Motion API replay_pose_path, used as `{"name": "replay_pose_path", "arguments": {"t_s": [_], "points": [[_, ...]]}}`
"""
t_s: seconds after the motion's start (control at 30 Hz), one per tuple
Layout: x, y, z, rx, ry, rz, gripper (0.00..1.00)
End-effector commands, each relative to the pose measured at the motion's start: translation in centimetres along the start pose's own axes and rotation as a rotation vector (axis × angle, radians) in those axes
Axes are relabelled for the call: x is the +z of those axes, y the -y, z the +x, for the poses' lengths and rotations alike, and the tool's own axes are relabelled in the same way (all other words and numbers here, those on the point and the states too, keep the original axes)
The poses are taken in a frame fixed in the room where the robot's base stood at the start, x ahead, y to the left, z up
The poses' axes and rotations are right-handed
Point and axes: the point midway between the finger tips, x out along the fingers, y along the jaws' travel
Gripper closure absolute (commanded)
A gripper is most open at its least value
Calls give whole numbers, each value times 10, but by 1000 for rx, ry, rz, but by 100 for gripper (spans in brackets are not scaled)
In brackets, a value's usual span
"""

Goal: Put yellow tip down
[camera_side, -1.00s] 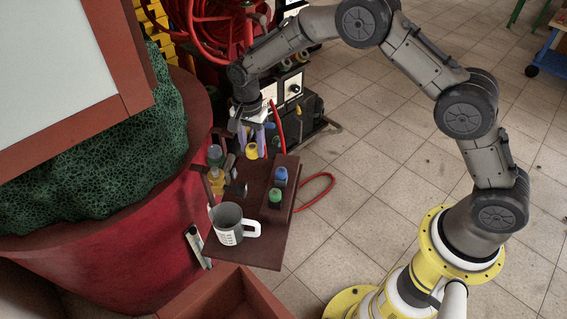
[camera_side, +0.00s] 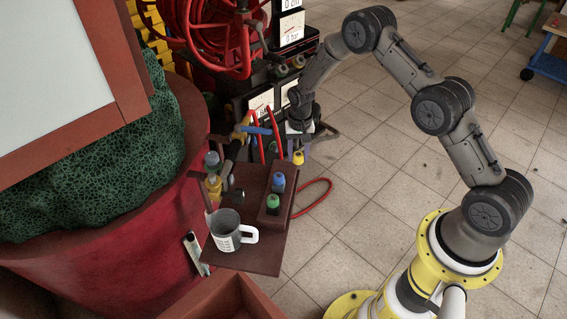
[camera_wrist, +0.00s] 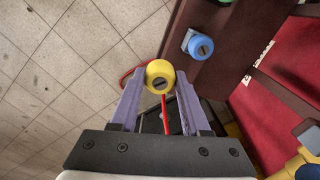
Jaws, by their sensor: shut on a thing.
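The yellow tip (camera_side: 298,158) is between the purple fingers of my gripper (camera_side: 296,150), beyond the back right corner of the brown board (camera_side: 247,258). In the wrist view the yellow tip (camera_wrist: 160,75) shows end-on, held between both fingertips of my gripper (camera_wrist: 160,84), with floor tiles behind it and the board to its right. A blue tip (camera_side: 279,181) and a green tip (camera_side: 273,202) stand in the raised brown block (camera_side: 268,212) on the board. The blue tip also shows in the wrist view (camera_wrist: 200,46).
A grey-and-white mug (camera_side: 226,236) stands at the board's front left. Bottles (camera_side: 212,162) and a yellow-handled tool (camera_side: 239,131) are at its left and back edges. A large red pot (camera_side: 140,235) is to the left. A red hose (camera_side: 318,200) loops beside the board. Floor to the right is open.

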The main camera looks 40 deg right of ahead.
Motion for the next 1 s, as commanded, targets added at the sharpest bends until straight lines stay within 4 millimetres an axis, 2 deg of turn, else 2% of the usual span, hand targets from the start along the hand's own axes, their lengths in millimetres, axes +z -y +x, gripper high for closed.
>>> {"name": "replay_pose_path", "arguments": {"t_s": [0.13,0.3,0.5,0.73,0.9,1.0], "points": [[-24,16,14,0,0,0,85],[-40,27,41,1,2,1,85],[-55,38,61,0,0,1,85],[-62,42,71,0,0,1,85],[-62,42,93,1,2,1,85],[-62,42,100,0,1,1,85]]}}
